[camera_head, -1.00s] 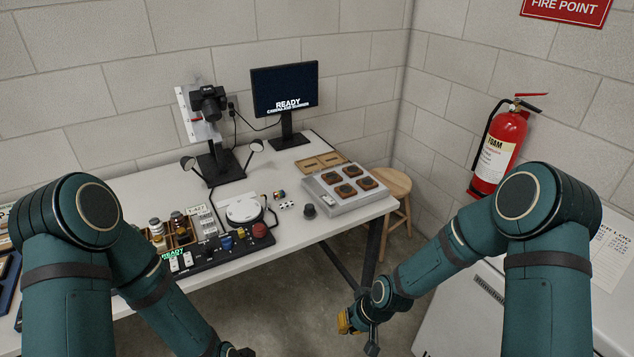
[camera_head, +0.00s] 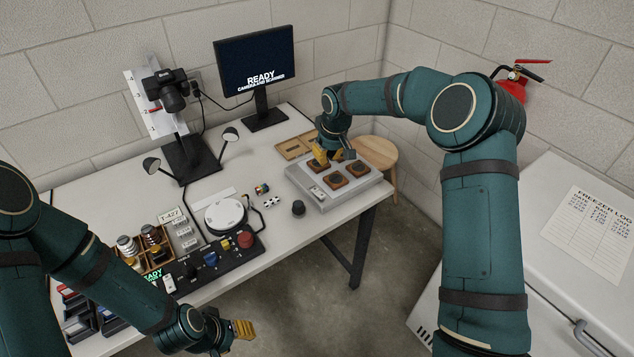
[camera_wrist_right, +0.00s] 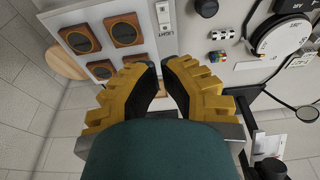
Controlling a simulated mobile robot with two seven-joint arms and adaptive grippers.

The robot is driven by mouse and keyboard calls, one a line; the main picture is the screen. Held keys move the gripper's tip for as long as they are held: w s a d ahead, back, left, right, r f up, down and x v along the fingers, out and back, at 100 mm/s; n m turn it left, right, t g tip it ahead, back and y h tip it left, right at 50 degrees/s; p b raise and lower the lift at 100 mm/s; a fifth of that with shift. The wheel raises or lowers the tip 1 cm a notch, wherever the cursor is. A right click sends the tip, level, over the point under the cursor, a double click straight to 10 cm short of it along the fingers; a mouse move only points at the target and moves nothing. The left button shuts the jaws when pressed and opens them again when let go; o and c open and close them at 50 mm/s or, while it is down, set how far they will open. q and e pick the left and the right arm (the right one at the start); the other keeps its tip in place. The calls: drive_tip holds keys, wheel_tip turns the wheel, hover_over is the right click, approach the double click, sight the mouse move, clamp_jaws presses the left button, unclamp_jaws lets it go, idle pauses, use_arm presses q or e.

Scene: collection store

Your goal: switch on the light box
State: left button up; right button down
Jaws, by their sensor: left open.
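The light box (camera_head: 325,200) is a flat grey box on the right end of the table, with several wood-framed dark pieces on top. In the right wrist view the light box (camera_wrist_right: 85,22) is at the upper left, with a small pale switch (camera_wrist_right: 163,12) beside the word LIGHT on its edge strip. My right gripper (camera_head: 332,160) is over the back left part of the box. In its wrist view the right gripper (camera_wrist_right: 161,66) is empty, its fingertips a narrow gap apart. I cannot tell whether it touches anything. My left gripper (camera_head: 238,330) is open, low in front of the table.
A black control panel (camera_head: 215,262) with coloured knobs and a white round turntable (camera_head: 225,215) lie left of the box. A monitor (camera_head: 254,62) and a camera stand (camera_head: 190,155) are behind. A stool (camera_head: 376,152) is beyond the table.

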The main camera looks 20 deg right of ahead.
sight(322, 193)
drive_tip(key=shift+s, duration=0.15)
drive_tip(key=shift+f, duration=0.1)
drive_tip(key=x, duration=0.4)
drive_tip(key=b+x, duration=0.1)
drive_tip(key=x, duration=0.7)
drive_tip(key=shift+s+d+f+b, duration=0.1)
drive_tip(key=shift+s+f+b, duration=0.2)
drive_tip(key=shift+f+b, duration=0.15)
drive_tip(key=shift+f, duration=0.45)
drive_tip(key=shift+s, duration=0.1)
drive_tip(key=shift+s+f+b, duration=0.2)
drive_tip(key=shift+f+b, duration=0.35)
drive_tip(key=shift+w+r, duration=0.1)
drive_tip(key=shift+w, duration=0.05)
